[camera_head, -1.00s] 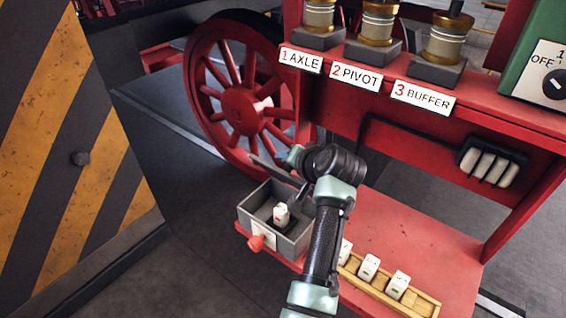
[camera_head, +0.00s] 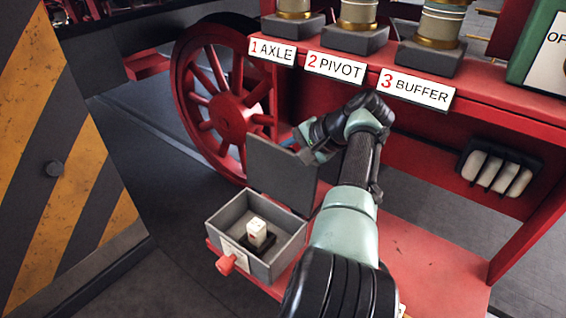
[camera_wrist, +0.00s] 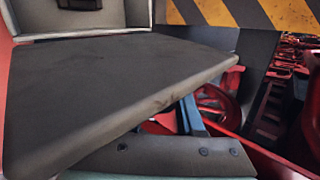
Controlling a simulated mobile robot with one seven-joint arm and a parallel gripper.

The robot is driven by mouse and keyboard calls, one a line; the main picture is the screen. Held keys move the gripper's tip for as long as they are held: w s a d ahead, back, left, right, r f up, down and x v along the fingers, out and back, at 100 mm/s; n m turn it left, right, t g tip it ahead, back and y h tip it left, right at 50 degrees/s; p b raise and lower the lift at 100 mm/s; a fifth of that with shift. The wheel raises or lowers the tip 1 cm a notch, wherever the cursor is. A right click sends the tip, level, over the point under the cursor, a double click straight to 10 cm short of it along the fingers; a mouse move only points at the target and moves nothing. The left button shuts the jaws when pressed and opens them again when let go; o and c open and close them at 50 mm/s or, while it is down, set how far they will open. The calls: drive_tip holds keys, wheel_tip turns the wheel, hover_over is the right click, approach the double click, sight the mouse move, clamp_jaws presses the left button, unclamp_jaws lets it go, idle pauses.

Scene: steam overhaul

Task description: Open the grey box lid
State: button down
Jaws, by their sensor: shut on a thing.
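The grey box (camera_head: 283,268) stands on the red bench at lower centre, with a red knob (camera_head: 226,264) on its front. Its lid (camera_head: 280,173) stands raised at the back of the box, roughly upright, and the inside is exposed. A white block (camera_head: 257,231) sits in a dark holder inside. My gripper (camera_head: 292,142) is at the lid's upper right edge, shut on it; the fingertips are partly hidden. In the wrist view, the lid (camera_wrist: 110,85) fills much of the picture, and a blue finger part shows beyond its edge.
A red spoked wheel (camera_head: 225,95) stands behind the box. A striped yellow and black panel (camera_head: 45,150) is at left. Bare red bench (camera_head: 430,250) lies to the right.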

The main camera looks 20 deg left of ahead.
drive_tip(key=shift+w+f, duration=0.1)
drive_tip(key=shift+w, duration=0.05)
idle(0.5)
drive_tip(key=c, duration=0.5)
unclamp_jaws()
drive_tip(key=shift+c, duration=0.2)
drive_tip(key=s+d+r+b, duration=0.1)
drive_tip(key=d+b, duration=0.1)
drive_tip(key=d, duration=0.5)
drive_tip(key=s+d+r+b, duration=0.1)
drive_tip(key=d+b, duration=0.1)
drive_tip(key=d, duration=0.5)
drive_tip(key=shift+s, duration=0.4)
